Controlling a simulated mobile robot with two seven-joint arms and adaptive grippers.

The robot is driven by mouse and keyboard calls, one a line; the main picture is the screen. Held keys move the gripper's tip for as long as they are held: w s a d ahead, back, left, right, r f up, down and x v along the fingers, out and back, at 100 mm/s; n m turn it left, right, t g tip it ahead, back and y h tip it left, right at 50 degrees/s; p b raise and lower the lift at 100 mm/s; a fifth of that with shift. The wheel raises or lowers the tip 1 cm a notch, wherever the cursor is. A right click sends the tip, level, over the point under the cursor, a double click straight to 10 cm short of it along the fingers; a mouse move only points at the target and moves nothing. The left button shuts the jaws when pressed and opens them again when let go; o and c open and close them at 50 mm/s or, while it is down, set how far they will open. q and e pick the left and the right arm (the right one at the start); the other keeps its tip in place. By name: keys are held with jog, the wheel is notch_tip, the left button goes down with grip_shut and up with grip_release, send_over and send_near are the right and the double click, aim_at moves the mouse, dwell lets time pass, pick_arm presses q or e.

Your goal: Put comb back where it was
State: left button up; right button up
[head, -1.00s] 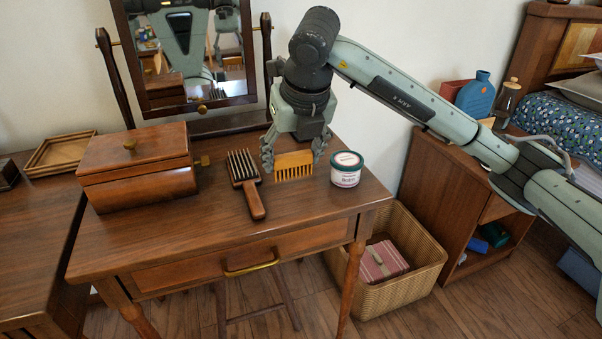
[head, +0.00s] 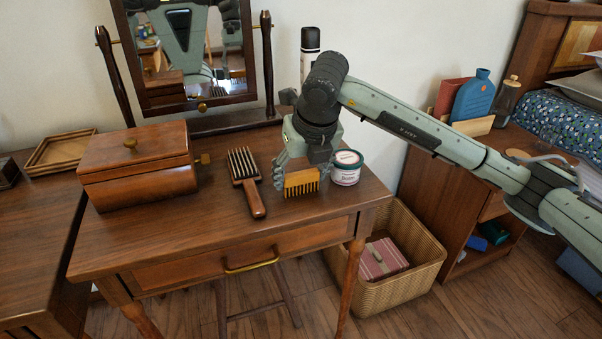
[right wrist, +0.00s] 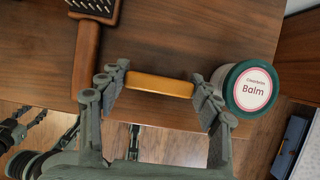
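The yellow wooden comb (head: 302,182) is upright, teeth down, at the right front of the dressing table (head: 170,232). My right gripper (head: 303,178) is shut on it, with a finger at each end. In the right wrist view the comb's spine (right wrist: 159,85) lies between the fingertips (right wrist: 160,80). I cannot tell whether its teeth touch the tabletop.
A balm jar (head: 347,168) stands close to the right finger. A dark-handled brush (head: 246,181) lies left of the comb. A wicker basket (head: 388,291) stands below right.

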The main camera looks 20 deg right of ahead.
jog(key=o, duration=0.4)
pick_arm(q)
jog(key=shift+w+r, duration=0.15)
jog(key=shift+r, duration=0.1)
jog(key=shift+f, duration=0.1)
pick_arm(e)
jog(key=shift+r, duration=0.1)
jog(key=shift+r, duration=0.2)
jog(key=v, duration=1.1)
jog(key=shift+s+r, duration=0.25)
jog(key=shift+r, duration=0.05)
